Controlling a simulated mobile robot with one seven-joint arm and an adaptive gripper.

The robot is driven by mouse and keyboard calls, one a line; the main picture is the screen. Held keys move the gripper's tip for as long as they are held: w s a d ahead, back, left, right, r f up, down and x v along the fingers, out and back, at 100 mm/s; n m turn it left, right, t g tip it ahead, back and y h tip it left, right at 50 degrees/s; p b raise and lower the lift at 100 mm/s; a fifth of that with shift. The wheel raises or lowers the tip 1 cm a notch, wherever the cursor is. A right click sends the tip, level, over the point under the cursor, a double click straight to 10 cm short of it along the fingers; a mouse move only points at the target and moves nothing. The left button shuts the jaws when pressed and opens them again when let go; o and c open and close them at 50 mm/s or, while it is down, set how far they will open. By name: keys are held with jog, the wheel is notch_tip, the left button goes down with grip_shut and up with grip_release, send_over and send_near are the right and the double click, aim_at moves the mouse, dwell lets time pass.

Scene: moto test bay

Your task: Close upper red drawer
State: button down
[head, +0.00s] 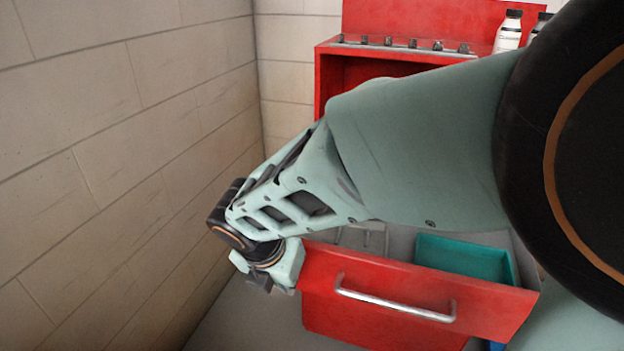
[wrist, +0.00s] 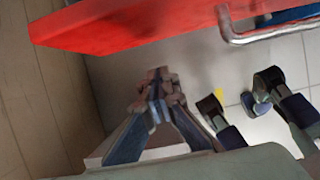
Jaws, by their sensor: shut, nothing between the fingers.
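The upper red drawer (head: 405,295) stands pulled out of the red cabinet (head: 322,85), with a teal tray (head: 465,258) inside. Its silver bar handle (head: 395,303) runs across the front; the handle (wrist: 275,35) also shows at the upper right of the wrist view. My gripper (head: 272,284) is beside the left end of the drawer front, pointing down. In the wrist view my gripper (wrist: 160,88) is shut and empty, with the red drawer front (wrist: 130,25) above it in the picture. I cannot tell whether they touch. My arm hides part of the cabinet and drawer.
A block wall (head: 120,150) rises close on the left of my gripper. White bottles (head: 508,32) and a row of small metal pieces (head: 412,43) stand on top of the cabinet. Another red front (head: 370,328) lies below the drawer. Tiled floor (wrist: 235,65) shows beneath.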

jog(key=shift+w+d+f+b, duration=0.2)
jog(key=shift+w+f, duration=0.1)
jog(key=shift+w, duration=0.45)
jog(key=shift+w+d+f+b, duration=0.2)
jog(key=shift+w+d+f, duration=0.1)
jog(key=shift+w, duration=0.5)
jog(key=shift+w+d+f+b, duration=0.2)
jog(key=shift+w+f, duration=0.1)
jog(key=shift+w, duration=0.45)
